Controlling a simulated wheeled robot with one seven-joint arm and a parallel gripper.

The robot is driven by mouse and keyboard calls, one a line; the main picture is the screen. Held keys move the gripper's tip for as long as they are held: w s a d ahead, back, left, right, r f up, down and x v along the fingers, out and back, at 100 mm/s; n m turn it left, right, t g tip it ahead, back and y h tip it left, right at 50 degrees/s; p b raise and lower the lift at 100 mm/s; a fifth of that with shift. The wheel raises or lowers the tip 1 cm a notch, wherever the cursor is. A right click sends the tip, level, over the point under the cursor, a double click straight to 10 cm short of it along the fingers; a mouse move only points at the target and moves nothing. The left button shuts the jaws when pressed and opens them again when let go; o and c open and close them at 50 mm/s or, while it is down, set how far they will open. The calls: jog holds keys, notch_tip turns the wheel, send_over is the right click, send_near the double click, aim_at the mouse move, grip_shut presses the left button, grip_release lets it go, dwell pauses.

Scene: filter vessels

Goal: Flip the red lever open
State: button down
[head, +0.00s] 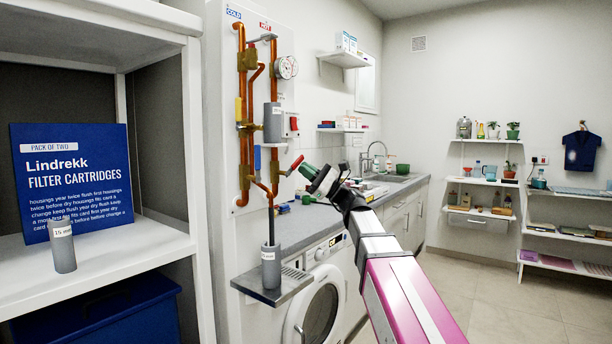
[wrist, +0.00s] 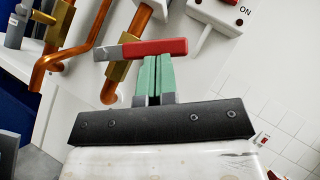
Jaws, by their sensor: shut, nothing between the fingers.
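The red lever (head: 297,164) is on a brass valve low on the copper pipes of the wall panel. In the wrist view the red lever (wrist: 158,48) lies nearly level across the picture, with a grey metal part at its left end. My gripper (head: 308,171) is at the lever's free end, right of the pipes. In the wrist view my gripper's green fingers (wrist: 152,72) are together and empty. Their tips are right at the lever's lower edge; I cannot tell whether they touch it. The fingers hide a little of what is behind.
Copper pipes (head: 244,75) carry a gauge (head: 287,67) and a grey filter vessel (head: 272,122). A red switch (head: 293,123) sits right of them. Another grey vessel (head: 271,267) stands on a small shelf (head: 250,284) below. A washing machine (head: 322,300) and counter (head: 345,219) stand behind.

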aim_at(304, 159)
notch_tip(304, 159, up, 2)
jog(key=n+g, duration=0.1)
jog(key=n, duration=0.1)
jog(key=n+g+h, duration=0.1)
jog(key=n+g, duration=0.1)
jog(key=shift+s+a+h, duration=0.1)
jog(key=shift+h, duration=0.2)
jog(key=n, duration=0.1)
jog(key=r+n+g+h, duration=0.1)
jog(key=n+h, duration=0.1)
jog(key=shift+s+a+r+n+g, duration=0.15)
jog(key=shift+s+a+n+g, duration=0.15)
jog(key=shift+g, duration=0.1)
jog(key=s+r+n+h, duration=0.1)
jog(key=s+a+r+n+h, duration=0.1)
jog(key=n+h, duration=0.1)
jog(key=shift+n+g, duration=0.3)
jog(key=shift+s+a, duration=0.1)
